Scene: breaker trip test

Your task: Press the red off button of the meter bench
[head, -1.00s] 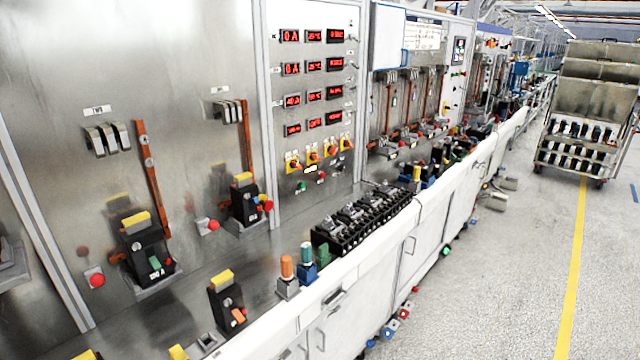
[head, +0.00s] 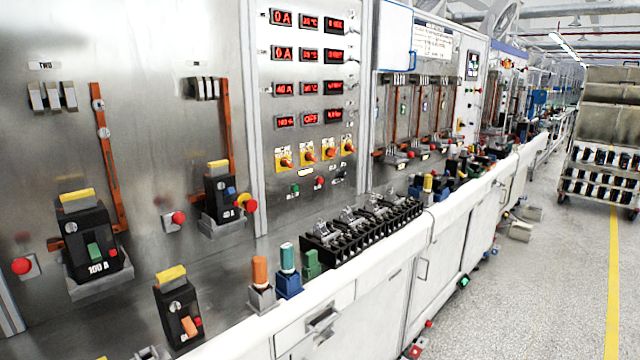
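The meter bench panel (head: 306,60) stands in the upper middle of the head view, with rows of red lit displays (head: 283,53). Below them is a row of yellow plates with orange rotary knobs (head: 307,154). Under the knobs are a green button (head: 295,189) and, to its right, a small red button (head: 319,181). The red button is unobstructed. Its label is too small to read. Neither of my grippers is in view.
Other red buttons sit on the left panels, at far left (head: 21,266) and beside a breaker (head: 178,218). Black breakers (head: 95,245), a black terminal row (head: 362,228) and orange and teal-topped parts line the bench. A shelved cart (head: 600,150) stands on the open floor at right.

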